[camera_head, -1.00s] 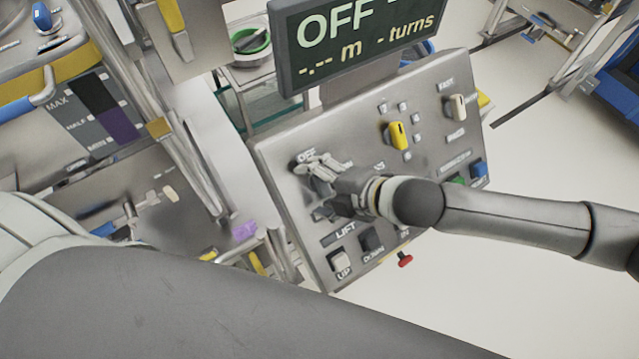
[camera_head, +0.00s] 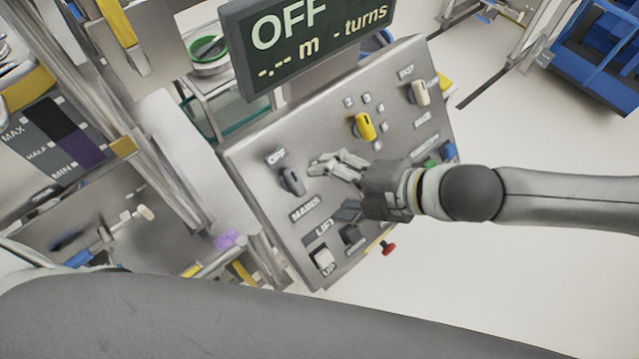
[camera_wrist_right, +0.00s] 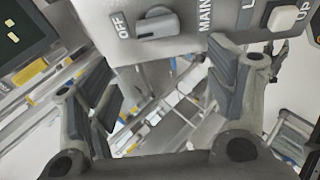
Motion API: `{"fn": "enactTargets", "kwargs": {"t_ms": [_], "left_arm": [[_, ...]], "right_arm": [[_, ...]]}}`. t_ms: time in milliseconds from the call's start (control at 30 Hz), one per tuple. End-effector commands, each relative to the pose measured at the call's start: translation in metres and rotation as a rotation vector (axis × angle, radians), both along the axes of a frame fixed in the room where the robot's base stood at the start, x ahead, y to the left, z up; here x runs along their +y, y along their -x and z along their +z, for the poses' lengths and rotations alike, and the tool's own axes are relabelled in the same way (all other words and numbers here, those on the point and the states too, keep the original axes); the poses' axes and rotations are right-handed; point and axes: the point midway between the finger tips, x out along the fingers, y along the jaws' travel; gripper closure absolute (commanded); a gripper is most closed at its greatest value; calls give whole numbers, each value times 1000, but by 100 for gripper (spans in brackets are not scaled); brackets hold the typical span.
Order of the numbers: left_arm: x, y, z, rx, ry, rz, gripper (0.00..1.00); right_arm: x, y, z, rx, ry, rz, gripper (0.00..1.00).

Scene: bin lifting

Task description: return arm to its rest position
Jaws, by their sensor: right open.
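My right gripper (camera_head: 335,187) is in front of the grey control panel (camera_head: 245,150) in the head view, its arm coming in from the right. Its fingers are apart with nothing between them. The grey mains knob (camera_head: 292,181), beside the OFF label, stands clear to the left of the fingers. In the right wrist view the open fingers (camera_wrist_right: 165,85) show at both sides, and the mains knob (camera_wrist_right: 158,25) shows above the gap between them. My left gripper is not in view.
The display (camera_head: 300,40) above the panel reads OFF. A blue bin (camera_head: 600,60) stands at the far right. Pale floor right of the panel is clear.

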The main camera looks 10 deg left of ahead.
Motion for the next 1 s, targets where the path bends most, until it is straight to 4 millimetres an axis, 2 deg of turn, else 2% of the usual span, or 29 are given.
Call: {"fn": "enactTargets", "kwargs": {"t_ms": [200,733,867,1000], "left_arm": [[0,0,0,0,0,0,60],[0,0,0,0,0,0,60],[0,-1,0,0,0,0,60],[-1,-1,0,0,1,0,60]], "right_arm": [[-6,2,5,1,0,-1,23],[-5,3,5,2,-2,0,23],[5,9,6,20,-24,-9,23],[27,20,13,70,-84,-52,23]]}}
